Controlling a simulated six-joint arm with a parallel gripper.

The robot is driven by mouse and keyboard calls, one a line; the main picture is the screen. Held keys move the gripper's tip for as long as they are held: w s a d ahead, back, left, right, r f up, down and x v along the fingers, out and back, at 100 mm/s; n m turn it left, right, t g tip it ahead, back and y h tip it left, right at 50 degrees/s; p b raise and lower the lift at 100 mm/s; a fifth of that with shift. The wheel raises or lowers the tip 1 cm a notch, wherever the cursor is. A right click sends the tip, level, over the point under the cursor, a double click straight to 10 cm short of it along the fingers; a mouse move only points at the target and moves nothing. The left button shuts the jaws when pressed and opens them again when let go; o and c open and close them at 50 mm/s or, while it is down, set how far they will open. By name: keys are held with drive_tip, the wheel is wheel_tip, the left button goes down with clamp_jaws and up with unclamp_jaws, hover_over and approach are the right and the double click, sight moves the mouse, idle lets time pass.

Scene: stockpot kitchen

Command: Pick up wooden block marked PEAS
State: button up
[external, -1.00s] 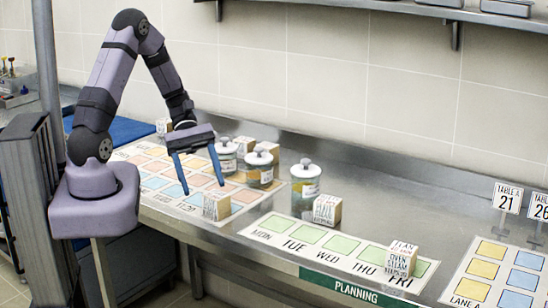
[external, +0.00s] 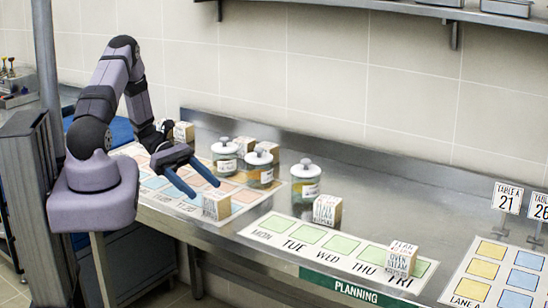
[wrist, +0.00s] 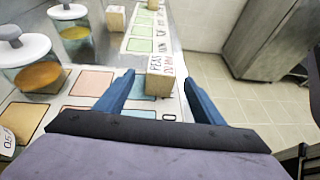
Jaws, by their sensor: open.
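A wooden block marked PEAS (wrist: 159,85) stands on the printed mat near the counter's front edge. The same block (external: 216,206) shows in the external view just beyond my fingertips. My gripper (external: 206,191) is open and empty, pointing down and forward toward it. In the wrist view the block shows between the two blue fingers of my gripper (wrist: 157,77), near their tips. I cannot tell whether the tips reach beside it.
Several glass jars with lids, including one jar (external: 305,181), stand behind the block. Another wooden block (external: 327,210) and a block on the planning strip (external: 401,259) stand to the right. The steel counter (external: 400,200) between them is largely clear.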

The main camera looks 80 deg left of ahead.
sight(213, 193)
drive_tip(key=shift+p+x, duration=0.4)
drive_tip(key=shift+x, duration=0.6)
drive_tip(key=shift+w+d+p, duration=0.2)
drive_tip(key=shift+d+p, duration=0.1)
drive_tip(key=shift+p, duration=0.05)
drive_tip(key=p+x, duration=0.2)
drive_tip(key=x, duration=0.1)
drive_tip(key=shift+d+r, duration=0.1)
drive_tip(key=shift+w+d+f, duration=0.4)
drive_tip(key=shift+d+f, duration=0.05)
drive_tip(key=c, duration=1.2)
